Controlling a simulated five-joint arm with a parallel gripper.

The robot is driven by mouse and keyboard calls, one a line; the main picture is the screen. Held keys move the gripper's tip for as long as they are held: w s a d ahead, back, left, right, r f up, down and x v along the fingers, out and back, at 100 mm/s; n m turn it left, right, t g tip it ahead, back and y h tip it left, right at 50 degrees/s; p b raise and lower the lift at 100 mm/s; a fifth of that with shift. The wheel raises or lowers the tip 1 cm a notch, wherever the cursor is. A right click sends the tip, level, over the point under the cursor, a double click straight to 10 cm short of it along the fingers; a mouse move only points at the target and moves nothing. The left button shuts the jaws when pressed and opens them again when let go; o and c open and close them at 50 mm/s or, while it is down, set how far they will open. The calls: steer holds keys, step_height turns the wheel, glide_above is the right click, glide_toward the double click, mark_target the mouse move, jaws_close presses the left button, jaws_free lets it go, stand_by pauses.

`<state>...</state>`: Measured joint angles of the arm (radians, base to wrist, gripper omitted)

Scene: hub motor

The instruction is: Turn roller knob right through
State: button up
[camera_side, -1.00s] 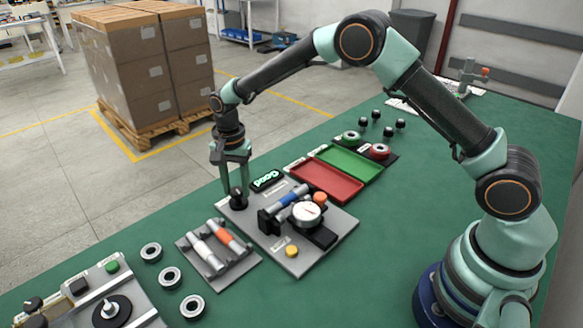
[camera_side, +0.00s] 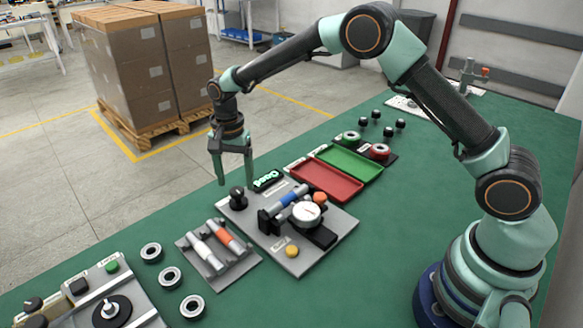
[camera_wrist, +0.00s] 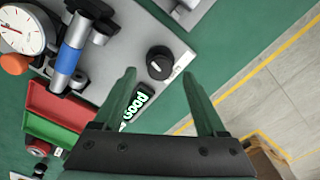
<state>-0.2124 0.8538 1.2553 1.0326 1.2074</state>
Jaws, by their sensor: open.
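The black roller knob (camera_side: 237,200) stands at the left corner of the grey gauge plate (camera_side: 299,262) in the side view. In the wrist view the knob (camera_wrist: 159,62) shows a small pale mark on its top. My gripper (camera_side: 236,184) is open and empty, fingers pointing down, just above the knob. In the wrist view the fingertips (camera_wrist: 158,73) are spread to either side of the knob, with gaps. A blue and silver roller (camera_side: 289,197) lies on the plate beside a white dial gauge (camera_side: 307,213).
A lit "Good" sign (camera_side: 267,180) sits beside the plate, close to my gripper. A red tray (camera_side: 326,183) and a green tray (camera_side: 350,163) lie behind. A rack (camera_side: 217,251) with two rollers and several loose rings are at the front left.

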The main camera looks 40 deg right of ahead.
mark_target(237, 190)
step_height(237, 190, up, 10)
stand_by(0.3)
